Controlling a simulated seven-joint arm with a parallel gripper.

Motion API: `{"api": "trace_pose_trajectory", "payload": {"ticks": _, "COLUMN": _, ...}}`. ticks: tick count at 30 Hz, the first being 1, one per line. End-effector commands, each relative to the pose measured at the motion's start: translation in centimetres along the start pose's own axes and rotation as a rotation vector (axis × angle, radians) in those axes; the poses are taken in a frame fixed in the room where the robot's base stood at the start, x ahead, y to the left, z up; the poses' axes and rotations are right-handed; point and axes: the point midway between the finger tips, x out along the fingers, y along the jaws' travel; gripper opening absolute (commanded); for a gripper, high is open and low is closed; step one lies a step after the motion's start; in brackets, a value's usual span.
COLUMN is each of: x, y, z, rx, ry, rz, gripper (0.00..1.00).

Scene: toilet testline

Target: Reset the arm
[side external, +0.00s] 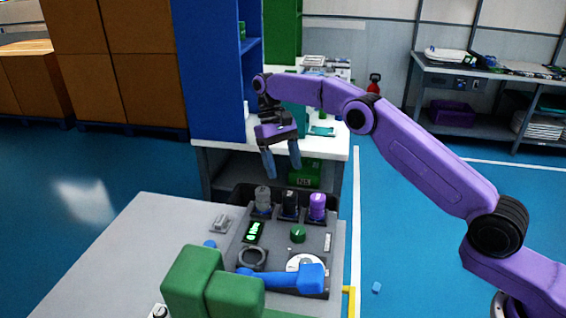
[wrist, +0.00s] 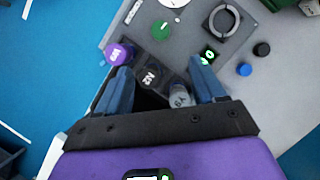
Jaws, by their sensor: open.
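My gripper (side external: 281,163) hangs from the purple arm, pointing down, above the back part of a dark grey test panel (side external: 230,262). Its two blue fingers are apart with nothing between them in the side view. In the wrist view my gripper (wrist: 163,92) is also spread, with the fingers over a row of capped cylinders. The row has a grey cylinder (side external: 263,198), a black one (side external: 290,203) and a purple one (side external: 317,205), all upright in the panel. The fingertips are above the cylinders and look clear of them.
The panel also carries a green knob (side external: 298,233), a ring (side external: 252,257), a green-lit display (side external: 254,232) and a white disc (side external: 304,263). A green and blue object (side external: 215,285) stands at the front. A blue shelf (side external: 212,70) rises behind at the left.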

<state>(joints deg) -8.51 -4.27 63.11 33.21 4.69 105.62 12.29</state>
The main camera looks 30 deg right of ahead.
Motion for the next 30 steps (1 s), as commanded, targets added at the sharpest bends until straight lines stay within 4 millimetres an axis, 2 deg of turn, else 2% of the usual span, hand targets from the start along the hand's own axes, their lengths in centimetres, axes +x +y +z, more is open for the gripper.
{"api": "trace_pose_trajectory", "payload": {"ticks": 14, "x": -0.1, "y": 0.0, "z": 0.0, "rx": -0.001, "ry": 0.001, "rz": 0.0, "gripper": 0.69}}
{"api": "trace_pose_trajectory", "payload": {"ticks": 19, "x": -0.6, "y": -0.8, "z": 0.9, "rx": -0.036, "ry": 0.016, "rz": 0.011, "gripper": 0.69}}
{"api": "trace_pose_trajectory", "payload": {"ticks": 23, "x": -1.4, "y": -2.3, "z": 3.1, "rx": -0.108, "ry": 0.047, "rz": 0.033, "gripper": 0.69}}
{"api": "trace_pose_trajectory", "payload": {"ticks": 30, "x": -1.8, "y": -4.4, "z": 9.3, "rx": -0.277, "ry": 0.117, "rz": 0.079, "gripper": 0.69}}
